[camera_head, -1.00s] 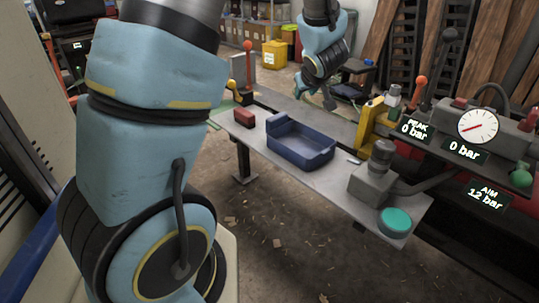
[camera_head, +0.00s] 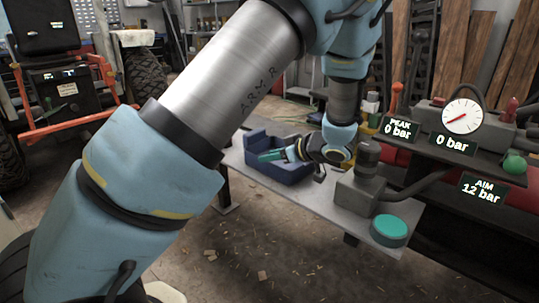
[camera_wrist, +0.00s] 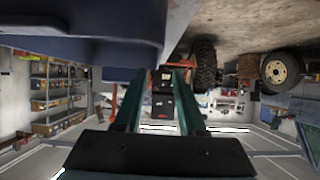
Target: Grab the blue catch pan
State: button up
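The blue catch pan (camera_head: 283,175) sits on the grey bench in the head view, partly covered by my arm and gripper. My gripper (camera_head: 272,155) is tilted sideways over the pan, with a teal finger showing across its opening. In the wrist view, the two teal fingers (camera_wrist: 158,85) stand apart with nothing visible held between them. The pan's dark blue underside or wall (camera_wrist: 75,48) fills the upper left there, close beside the fingers. I cannot tell whether they touch.
A grey block with a cylinder (camera_head: 362,180) and a teal round button (camera_head: 390,231) stand on the bench (camera_head: 320,205) right of the pan. A pressure gauge (camera_head: 463,117) and displays are farther right. A tractor (camera_head: 60,80) stands back left.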

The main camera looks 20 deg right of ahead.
jog(key=x, duration=0.5)
jog(key=shift+w+d+f, duration=0.1)
jog(key=shift+d+f, duration=0.05)
jog(key=shift+f, duration=0.05)
grip_shut()
dwell(1.2)
